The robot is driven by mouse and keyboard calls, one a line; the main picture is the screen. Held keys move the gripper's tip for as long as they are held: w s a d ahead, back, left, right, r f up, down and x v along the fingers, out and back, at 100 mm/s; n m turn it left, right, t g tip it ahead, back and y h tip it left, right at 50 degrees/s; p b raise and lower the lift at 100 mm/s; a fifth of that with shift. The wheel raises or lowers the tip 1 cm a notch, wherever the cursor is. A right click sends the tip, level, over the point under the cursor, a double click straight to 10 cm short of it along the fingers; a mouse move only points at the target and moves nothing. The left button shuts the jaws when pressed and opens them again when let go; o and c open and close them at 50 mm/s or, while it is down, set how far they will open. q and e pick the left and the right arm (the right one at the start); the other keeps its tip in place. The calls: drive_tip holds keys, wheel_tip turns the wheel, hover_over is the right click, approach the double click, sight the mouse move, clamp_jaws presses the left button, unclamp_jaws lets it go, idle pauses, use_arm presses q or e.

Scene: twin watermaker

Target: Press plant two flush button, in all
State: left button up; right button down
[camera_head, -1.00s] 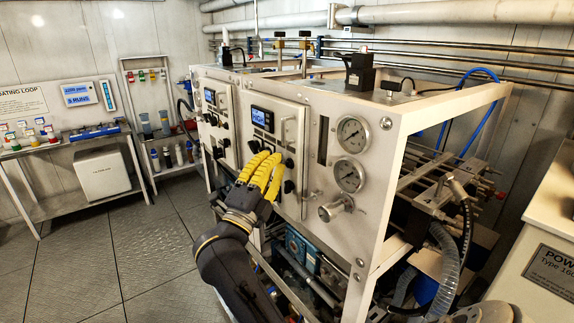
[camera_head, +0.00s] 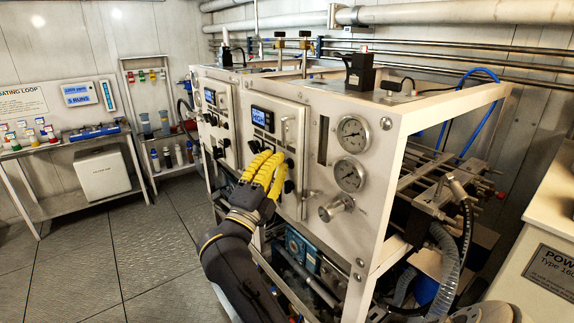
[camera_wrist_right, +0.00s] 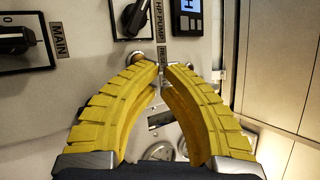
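My right gripper (camera_head: 279,160), with yellow ribbed fingers, is at the front panel (camera_head: 296,125) of the nearer unit, below its lit display (camera_head: 263,116). In the right wrist view its fingertips (camera_wrist_right: 161,66) nearly meet, with nothing seen held between them. Round button-like parts show behind the tips, one by the left tip (camera_wrist_right: 137,57); a label between them is partly covered. The flush button cannot be told for sure, nor whether the tips touch the panel. My left gripper is out of view.
Black rotary knobs stick out of the panel, one marked HP PUMP (camera_wrist_right: 134,17) and one by MAIN (camera_wrist_right: 16,40). Two gauges (camera_head: 353,135) sit to the right. A second, similar panel (camera_head: 219,120) is farther left. The floor at left is clear.

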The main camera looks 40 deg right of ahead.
drive_tip(key=shift+a, duration=0.85)
drive_tip(key=shift+w+a, duration=0.1)
drive_tip(key=shift+a, duration=2.4)
